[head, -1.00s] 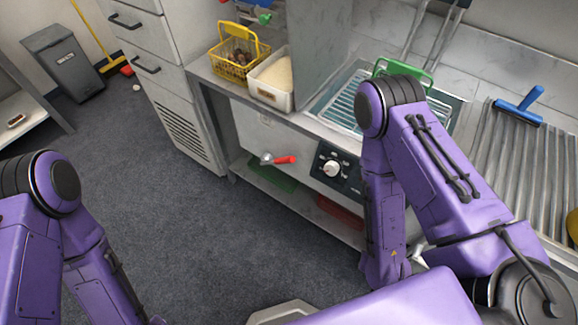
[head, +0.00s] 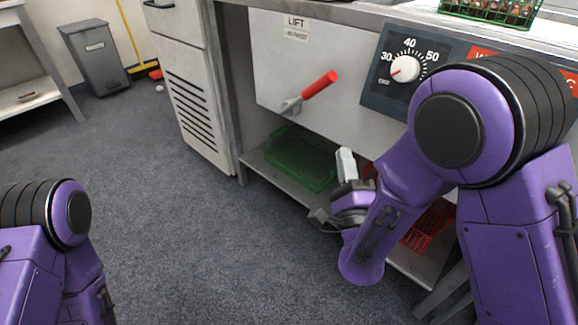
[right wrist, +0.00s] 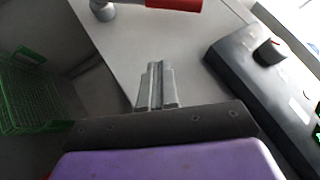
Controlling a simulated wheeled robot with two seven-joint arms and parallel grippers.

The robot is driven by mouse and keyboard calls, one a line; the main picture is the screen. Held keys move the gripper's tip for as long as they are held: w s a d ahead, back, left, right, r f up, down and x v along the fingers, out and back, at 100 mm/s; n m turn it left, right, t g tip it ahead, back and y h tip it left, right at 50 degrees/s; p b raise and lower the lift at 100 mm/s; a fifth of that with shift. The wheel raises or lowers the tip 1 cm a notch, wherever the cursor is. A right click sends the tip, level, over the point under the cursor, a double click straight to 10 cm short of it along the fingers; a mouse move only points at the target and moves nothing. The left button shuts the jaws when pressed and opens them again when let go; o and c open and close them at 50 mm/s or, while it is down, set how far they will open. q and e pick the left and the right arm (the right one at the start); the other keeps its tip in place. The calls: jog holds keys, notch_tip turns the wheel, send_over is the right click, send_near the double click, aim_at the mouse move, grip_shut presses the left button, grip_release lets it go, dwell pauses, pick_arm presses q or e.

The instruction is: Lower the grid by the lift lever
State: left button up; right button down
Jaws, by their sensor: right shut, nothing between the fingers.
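The lift lever (head: 320,84) has a red handle slanting up to the right from a grey pivot on the cabinet front, under a "LIFT" label (head: 296,24). In the right wrist view the lever (right wrist: 172,4) is cut off by the top edge. My right gripper (head: 345,163) is below and right of the lever, apart from it. Its fingers (right wrist: 155,84) are shut and empty in the right wrist view. The grid itself cannot be made out now. My left gripper is out of view.
A dial panel (head: 376,92) is right of the lever. A green basket of chestnuts (head: 470,14) is on top. A green tray (head: 300,160) and a red basket (head: 426,236) lie on the lower shelf. A grey bin (head: 98,62) stands far left, with open floor before it.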

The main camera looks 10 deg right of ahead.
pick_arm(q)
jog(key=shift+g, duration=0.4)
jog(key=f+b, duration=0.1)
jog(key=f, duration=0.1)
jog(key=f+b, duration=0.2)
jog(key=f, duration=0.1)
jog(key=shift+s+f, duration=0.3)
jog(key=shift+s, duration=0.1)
pick_arm(e)
jog(key=m, duration=0.1)
jog(key=m+t, duration=0.2)
jog(key=shift+s+a+f+h, duration=0.3)
jog(key=shift+f, duration=0.1)
send_near(308, 94)
jog(key=w+d+r, duration=0.4)
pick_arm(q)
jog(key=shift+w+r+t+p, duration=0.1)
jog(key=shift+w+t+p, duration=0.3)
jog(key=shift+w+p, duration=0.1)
pick_arm(e)
jog(key=shift+w+a+r, duration=0.1)
jog(key=shift+r, duration=0.3)
